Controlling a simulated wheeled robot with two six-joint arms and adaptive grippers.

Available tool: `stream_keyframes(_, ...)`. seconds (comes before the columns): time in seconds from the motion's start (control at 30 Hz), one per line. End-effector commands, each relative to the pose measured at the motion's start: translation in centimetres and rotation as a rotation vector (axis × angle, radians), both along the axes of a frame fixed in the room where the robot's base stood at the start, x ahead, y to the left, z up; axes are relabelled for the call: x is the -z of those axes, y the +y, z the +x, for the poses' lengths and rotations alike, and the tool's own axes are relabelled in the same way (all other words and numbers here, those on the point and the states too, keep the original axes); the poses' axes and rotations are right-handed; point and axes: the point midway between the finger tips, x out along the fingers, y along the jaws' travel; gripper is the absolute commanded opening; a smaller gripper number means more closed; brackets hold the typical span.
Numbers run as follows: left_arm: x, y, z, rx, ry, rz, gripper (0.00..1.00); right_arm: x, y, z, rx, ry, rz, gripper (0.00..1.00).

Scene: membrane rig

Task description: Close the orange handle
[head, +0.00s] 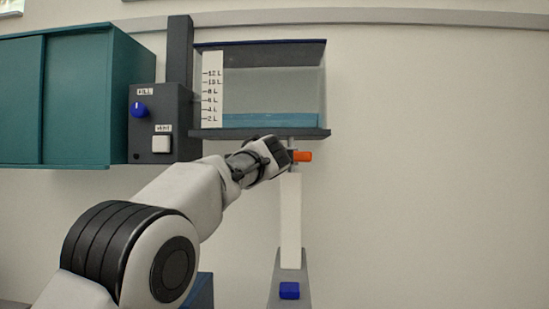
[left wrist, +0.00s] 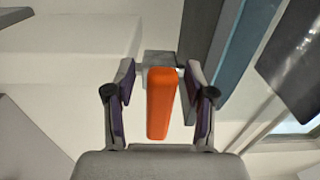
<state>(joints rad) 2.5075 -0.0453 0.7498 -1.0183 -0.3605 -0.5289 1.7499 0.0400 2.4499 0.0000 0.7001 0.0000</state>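The orange handle (head: 303,156) sticks out to the right just under the clear tank (head: 265,97), at the top of the white column. In the left wrist view the orange handle (left wrist: 161,103) lies lengthwise between the two fingers of my left gripper (left wrist: 161,108). A gap shows on each side of the handle, so the fingers are open around it and not pressed on it. In the head view my left gripper (head: 284,155) is at the handle and hides its left part. My right gripper is in neither view.
The tank holds a little blue water near its 2 L mark. A dark control box (head: 160,122) with a blue knob (head: 139,110) and a white button (head: 161,144) is left of it. A teal cabinet (head: 75,97) is further left. A white column (head: 291,222) stands below the handle.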

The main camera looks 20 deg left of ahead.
Motion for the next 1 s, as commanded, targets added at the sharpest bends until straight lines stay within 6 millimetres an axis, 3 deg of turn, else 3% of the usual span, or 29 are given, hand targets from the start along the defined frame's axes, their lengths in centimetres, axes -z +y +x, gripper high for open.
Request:
stream_keyframes(0.27, -0.1, -0.2, -0.9, -0.003, 0.002, 0.003, 0.54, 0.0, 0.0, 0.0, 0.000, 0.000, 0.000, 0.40)
stream_keyframes(0.43, 0.0, -1.1, -3.6, 0.000, 0.003, 0.004, 0.54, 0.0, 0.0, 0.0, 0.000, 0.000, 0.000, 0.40)
stream_keyframes(0.7, 0.0, -3.0, -9.6, 0.001, 0.002, 0.005, 0.54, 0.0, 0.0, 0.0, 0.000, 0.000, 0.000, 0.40)
stream_keyframes(0.8, 0.1, -3.4, -10.8, 0.001, 0.003, 0.003, 0.54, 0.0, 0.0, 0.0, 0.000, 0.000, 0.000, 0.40)
stream_keyframes(1.0, 0.2, -3.5, -11.2, 0.001, 0.003, 0.002, 0.54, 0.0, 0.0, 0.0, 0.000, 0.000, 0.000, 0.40)
